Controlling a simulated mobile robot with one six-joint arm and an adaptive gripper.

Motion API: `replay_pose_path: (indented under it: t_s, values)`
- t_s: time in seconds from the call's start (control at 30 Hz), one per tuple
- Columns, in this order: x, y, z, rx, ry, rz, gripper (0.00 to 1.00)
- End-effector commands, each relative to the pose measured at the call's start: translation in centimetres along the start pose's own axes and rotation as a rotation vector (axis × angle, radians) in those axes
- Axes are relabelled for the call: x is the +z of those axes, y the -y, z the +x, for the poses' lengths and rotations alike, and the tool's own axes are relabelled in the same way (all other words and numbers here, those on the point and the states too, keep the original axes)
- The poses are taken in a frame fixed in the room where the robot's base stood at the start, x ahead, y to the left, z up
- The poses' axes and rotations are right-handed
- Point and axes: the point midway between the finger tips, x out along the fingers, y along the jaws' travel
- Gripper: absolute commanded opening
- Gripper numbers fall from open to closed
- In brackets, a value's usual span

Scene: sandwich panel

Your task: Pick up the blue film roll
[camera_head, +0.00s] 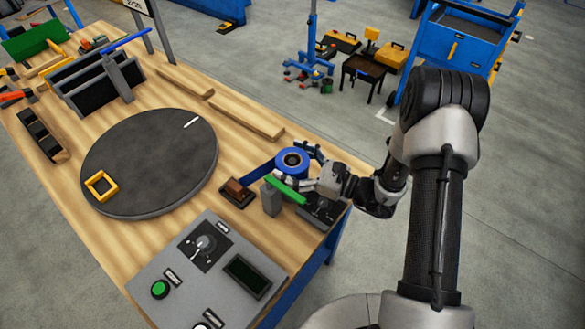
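The blue film roll (292,162), a blue ring with a pale core and a dark centre, is at the right edge of the wooden workbench. A strip of blue film runs from it to the left, toward a small brown block on a dark base. My gripper (305,168) reaches in from the right and is right at the roll. Dark finger parts show behind the roll and at its lower right. The roll and a green bar hide part of the fingers, so I cannot tell whether they touch or grip it.
A green bar (285,189) on a grey post stands just in front of the roll. A brown block (235,188) is to its left. A grey control panel (160,264) is at the front, a large dark disc (150,165) mid-bench. Wooden strips (245,118) lie behind.

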Motion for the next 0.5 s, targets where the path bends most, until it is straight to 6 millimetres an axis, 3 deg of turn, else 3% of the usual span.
replay_pose_path:
  t_s: [0.5]
  values:
    - [-0.03,-0.01,-0.04,0.000,0.000,0.000,0.47]
